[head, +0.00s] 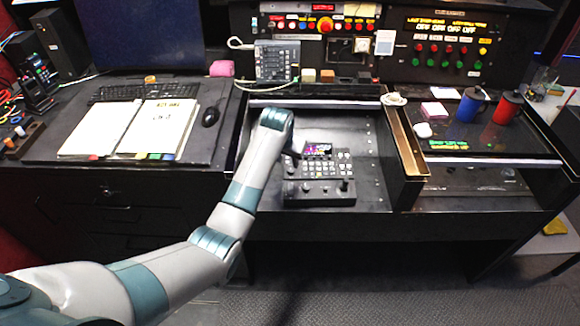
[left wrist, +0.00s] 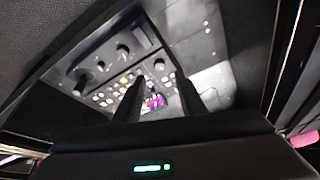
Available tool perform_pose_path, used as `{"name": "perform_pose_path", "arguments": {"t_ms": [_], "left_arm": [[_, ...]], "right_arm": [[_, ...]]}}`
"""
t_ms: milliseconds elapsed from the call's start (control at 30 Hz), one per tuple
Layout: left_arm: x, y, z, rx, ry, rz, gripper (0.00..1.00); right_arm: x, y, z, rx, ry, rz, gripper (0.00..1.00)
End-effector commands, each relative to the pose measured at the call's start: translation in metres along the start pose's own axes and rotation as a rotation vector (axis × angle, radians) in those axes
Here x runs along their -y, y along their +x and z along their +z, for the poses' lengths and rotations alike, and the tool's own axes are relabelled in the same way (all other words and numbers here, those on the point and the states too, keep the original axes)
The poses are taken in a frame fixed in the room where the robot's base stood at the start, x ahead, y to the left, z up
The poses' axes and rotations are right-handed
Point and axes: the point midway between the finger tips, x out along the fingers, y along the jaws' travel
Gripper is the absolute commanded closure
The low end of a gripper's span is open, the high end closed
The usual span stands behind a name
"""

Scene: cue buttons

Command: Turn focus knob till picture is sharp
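A dark control box (head: 320,170) sits in the open drawer-like bay of the desk. It has a small coloured screen (head: 318,150) at its back, rows of pale buttons and dark knobs (head: 345,186) on its front part. My left gripper (head: 294,157) is over the box's left side, mostly hidden behind my arm. In the left wrist view the two dark fingers of the gripper (left wrist: 159,78) stand apart with nothing between them. My right gripper is not in view.
An open binder (head: 130,127), a keyboard (head: 145,92) and a mouse (head: 210,116) lie on the left desk. A blue mug (head: 468,106) and a red mug (head: 507,108) stand at right. A wooden-edged divider (head: 404,140) bounds the bay on the right.

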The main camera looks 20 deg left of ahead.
Motion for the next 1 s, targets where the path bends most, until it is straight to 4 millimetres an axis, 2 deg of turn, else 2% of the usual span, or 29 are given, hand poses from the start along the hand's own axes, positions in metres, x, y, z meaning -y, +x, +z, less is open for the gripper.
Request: {"name": "perform_pose_path", "arguments": {"t_ms": [300,500,700,1000], "left_arm": [[0.0,0.047,-0.001,0.002,0.0,0.001,0.63],[-0.001,0.068,-0.001,0.0,0.0,0.001,0.63],[-0.001,0.077,-0.001,-0.002,0.0,0.001,0.63],[0.0,0.079,-0.001,-0.002,0.0,0.001,0.63]], "right_arm": [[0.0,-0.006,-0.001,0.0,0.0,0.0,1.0],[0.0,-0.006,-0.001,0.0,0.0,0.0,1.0],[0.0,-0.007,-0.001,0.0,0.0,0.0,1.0],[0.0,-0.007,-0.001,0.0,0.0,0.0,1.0]]}}
